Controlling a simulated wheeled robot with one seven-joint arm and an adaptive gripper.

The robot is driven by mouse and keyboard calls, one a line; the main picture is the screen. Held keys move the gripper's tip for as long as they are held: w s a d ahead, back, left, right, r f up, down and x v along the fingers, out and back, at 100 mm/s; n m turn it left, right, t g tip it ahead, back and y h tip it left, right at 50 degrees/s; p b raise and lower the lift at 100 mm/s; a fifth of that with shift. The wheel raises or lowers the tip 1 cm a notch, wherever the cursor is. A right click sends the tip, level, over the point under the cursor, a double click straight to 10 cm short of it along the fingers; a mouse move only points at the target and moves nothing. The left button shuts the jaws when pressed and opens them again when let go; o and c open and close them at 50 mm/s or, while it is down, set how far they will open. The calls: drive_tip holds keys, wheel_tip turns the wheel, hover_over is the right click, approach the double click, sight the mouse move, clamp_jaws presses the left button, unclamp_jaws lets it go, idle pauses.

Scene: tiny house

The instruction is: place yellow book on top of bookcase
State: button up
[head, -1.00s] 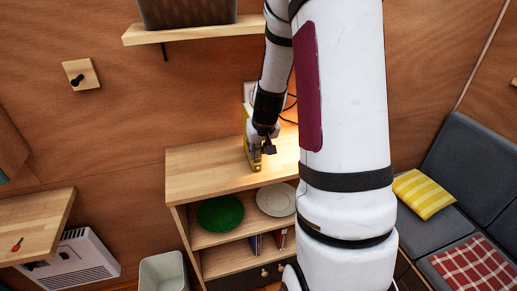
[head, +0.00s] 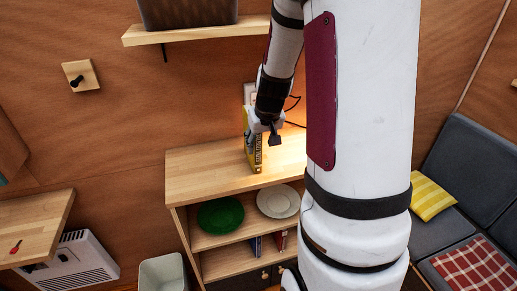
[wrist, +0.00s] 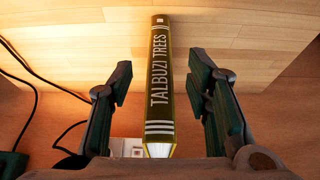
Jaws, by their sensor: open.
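The yellow book (head: 252,140) stands upright on the wooden top of the bookcase (head: 205,172), near its back. In the wrist view the book's dark spine (wrist: 160,85) reads "TALBUZI TREES" and lies between my two open fingers. My gripper (head: 274,138) is just right of and above the book in the head view. In the wrist view my gripper (wrist: 168,90) is open, with a gap between each finger and the book. Part of the book's upper end is hidden behind my gripper in the head view.
The bookcase shelves hold a green plate (head: 220,214), a white plate (head: 278,201) and a few books (head: 257,245). A cable (wrist: 50,80) and wall outlet lie behind the book. A wall shelf (head: 200,30) hangs above. The left part of the bookcase top is clear.

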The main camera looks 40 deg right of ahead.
drive_tip(key=s+a+r+n+t+y, duration=0.1)
drive_tip(key=s+a+r+n, duration=0.35)
drive_tip(key=a+r, duration=1.05)
drive_tip(key=s+a+r+y, duration=0.1)
drive_tip(key=s+a+r, duration=0.1)
drive_tip(key=s+a, duration=0.8)
drive_tip(key=shift+s+r+n, duration=0.35)
drive_tip(key=shift+s, duration=0.9)
